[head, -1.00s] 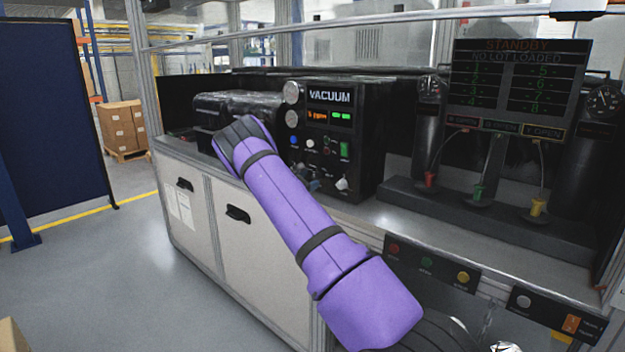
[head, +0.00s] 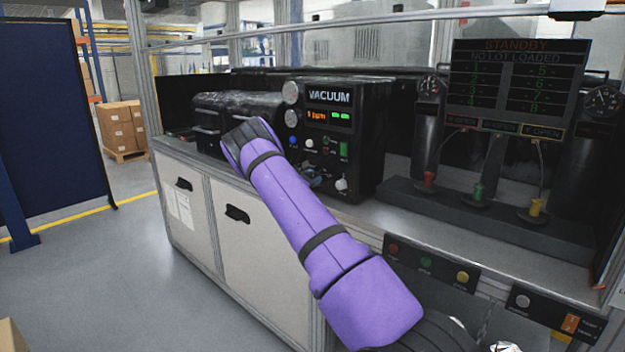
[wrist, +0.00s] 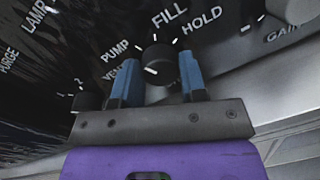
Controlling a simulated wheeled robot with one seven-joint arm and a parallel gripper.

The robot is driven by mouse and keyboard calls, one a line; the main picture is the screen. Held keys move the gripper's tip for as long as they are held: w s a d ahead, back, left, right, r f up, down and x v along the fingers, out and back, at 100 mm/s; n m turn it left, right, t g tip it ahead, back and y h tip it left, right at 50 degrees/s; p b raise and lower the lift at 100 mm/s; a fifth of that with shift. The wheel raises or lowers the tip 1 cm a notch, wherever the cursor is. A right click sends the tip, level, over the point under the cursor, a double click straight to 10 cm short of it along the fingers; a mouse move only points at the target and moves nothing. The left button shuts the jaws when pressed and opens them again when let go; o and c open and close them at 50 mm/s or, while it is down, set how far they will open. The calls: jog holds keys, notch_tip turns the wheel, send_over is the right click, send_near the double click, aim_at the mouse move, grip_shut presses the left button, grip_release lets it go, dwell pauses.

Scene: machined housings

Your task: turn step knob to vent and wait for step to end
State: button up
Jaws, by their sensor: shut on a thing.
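The black step knob (wrist: 161,62) is in the wrist view, on a dark panel with labels PUMP, FILL and HOLD around it. A partly hidden label starting "VE" is at its lower left. A white mark on the knob's face lies at its lower left, toward that label. My gripper (wrist: 158,80) has its blue fingers on either side of the knob and is shut on it. In the head view the black vacuum unit (head: 362,150) stands on the bench; the gripper (head: 313,181) is small at its lower front, and the knob cannot be made out.
A black cylinder (head: 240,105) lies left of the unit. A screen (head: 515,90) reading STANDBY, NO LOT LOADED hangs right.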

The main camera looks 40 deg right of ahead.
jog(key=shift+n, duration=0.3)
jog(key=n, duration=0.4)
jog(key=shift+n+h, duration=0.3)
jog(key=shift+n, duration=1.9)
jog(key=o, duration=0.9)
jog(key=a, duration=1.1)
jog(key=shift+s+f, duration=0.1)
jog(key=shift+f, duration=0.25)
